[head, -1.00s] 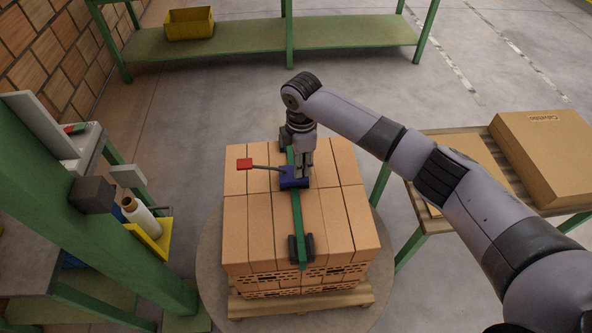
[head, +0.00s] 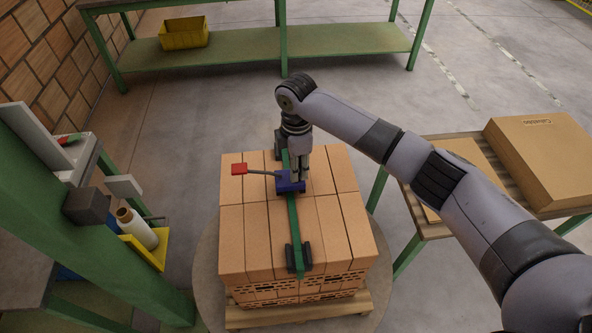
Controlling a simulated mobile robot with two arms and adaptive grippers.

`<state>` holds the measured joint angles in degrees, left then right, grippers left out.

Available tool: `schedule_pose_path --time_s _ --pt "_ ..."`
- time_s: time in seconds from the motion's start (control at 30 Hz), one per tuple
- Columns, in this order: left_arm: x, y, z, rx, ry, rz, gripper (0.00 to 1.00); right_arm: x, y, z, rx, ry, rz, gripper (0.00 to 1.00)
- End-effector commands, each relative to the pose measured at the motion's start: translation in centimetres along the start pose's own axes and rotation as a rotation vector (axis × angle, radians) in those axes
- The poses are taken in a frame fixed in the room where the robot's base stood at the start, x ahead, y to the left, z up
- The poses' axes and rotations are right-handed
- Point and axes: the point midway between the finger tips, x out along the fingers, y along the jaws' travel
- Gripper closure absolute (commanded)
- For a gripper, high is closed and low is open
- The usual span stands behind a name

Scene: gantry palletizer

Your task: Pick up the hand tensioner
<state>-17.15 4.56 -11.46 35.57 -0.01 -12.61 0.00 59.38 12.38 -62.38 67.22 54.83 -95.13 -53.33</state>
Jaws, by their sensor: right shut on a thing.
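The hand tensioner (head: 287,184) has a dark blue body and a grey lever with a red end that points left. It sits at the green strap (head: 294,226) on top of the brick stack (head: 245,235). My right gripper (head: 298,180) points down over the stack and is shut on the tensioner's blue body. Its fingertips are small in the picture and partly merge with the body. I cannot tell whether the tensioner is clear of the bricks. My left gripper is not in view.
The stack stands on a wooden pallet (head: 306,310). Dark edge protectors (head: 298,257) sit under the strap. A table with a cardboard box (head: 545,155) is at the right. A green shelf with a white roll (head: 130,220) is at the left. A yellow bin (head: 184,33) is at the back.

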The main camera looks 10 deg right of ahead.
Motion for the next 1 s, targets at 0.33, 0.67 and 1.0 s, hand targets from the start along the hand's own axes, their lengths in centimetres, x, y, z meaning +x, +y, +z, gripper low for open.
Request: schedule_pose_path --time_s 0.33,0.67,1.0 --pt "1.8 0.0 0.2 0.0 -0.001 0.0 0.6 -8.1 0.2 -0.1 -0.002 0.002 0.01 1.0" --pt "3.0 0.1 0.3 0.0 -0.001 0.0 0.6 -15.5 0.0 -0.1 -0.002 0.001 0.006 1.0" --pt "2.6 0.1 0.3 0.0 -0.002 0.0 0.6 -18.4 0.0 0.0 0.0 0.001 0.003 1.0"
